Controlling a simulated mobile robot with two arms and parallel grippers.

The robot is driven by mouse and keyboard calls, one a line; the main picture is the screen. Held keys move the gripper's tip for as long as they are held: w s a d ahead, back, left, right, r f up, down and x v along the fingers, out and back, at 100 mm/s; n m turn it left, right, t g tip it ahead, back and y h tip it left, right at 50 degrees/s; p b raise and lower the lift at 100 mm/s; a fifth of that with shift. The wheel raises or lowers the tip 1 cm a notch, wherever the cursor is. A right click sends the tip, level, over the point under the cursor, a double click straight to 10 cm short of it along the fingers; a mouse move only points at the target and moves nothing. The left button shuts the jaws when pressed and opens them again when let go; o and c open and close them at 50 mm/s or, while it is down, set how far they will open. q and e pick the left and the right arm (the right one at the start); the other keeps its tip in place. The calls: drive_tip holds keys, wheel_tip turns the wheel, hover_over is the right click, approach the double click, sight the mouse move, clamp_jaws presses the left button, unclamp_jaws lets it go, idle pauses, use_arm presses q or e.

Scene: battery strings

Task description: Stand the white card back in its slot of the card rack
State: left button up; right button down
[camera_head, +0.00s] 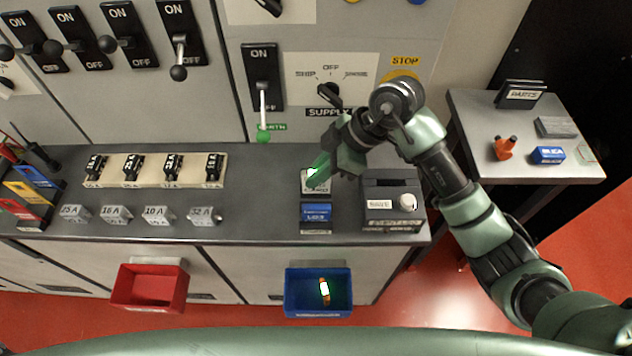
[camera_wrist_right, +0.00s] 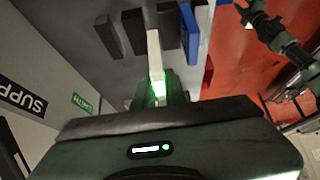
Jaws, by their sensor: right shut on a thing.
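My right gripper (camera_head: 318,176) is shut on the white card (camera_head: 309,173), just above the far part of the card rack (camera_head: 316,231). A green glow lies on the card and fingers. In the right wrist view the white card (camera_wrist_right: 153,52) stands edge-on out of the fingertips (camera_wrist_right: 158,93), beside dark upright pieces and left of a blue card (camera_wrist_right: 189,36). The blue card (camera_head: 316,212) also shows at the rack's near end. I cannot tell whether the white card's lower edge is inside a slot. My left gripper cannot be made out.
A grey box with a white knob (camera_head: 407,202) stands close right of the rack. Several grey fuse blocks (camera_head: 158,214) and a cream fuse strip (camera_head: 152,172) lie left. A blue bin (camera_head: 318,310) and red bin (camera_head: 150,288) hang in front. A lever panel rises behind.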

sight(310, 191)
drive_tip(key=shift+f, duration=0.6)
wheel_tip(310, 191, down, 3)
drive_tip(key=shift+f+p, duration=0.2)
drive_tip(key=shift+p, duration=0.1)
use_arm(q)
drive_tip(key=shift+s+a+r, duration=0.2)
drive_tip(key=shift+a+r, duration=0.05)
drive_tip(key=shift+r, duration=0.05)
drive_tip(key=shift+w, duration=0.1)
use_arm(e)
drive_tip(key=shift+f, duration=0.2)
drive_tip(key=c, duration=1.5)
unclamp_jaws()
drive_tip(key=shift+o, duration=0.2)
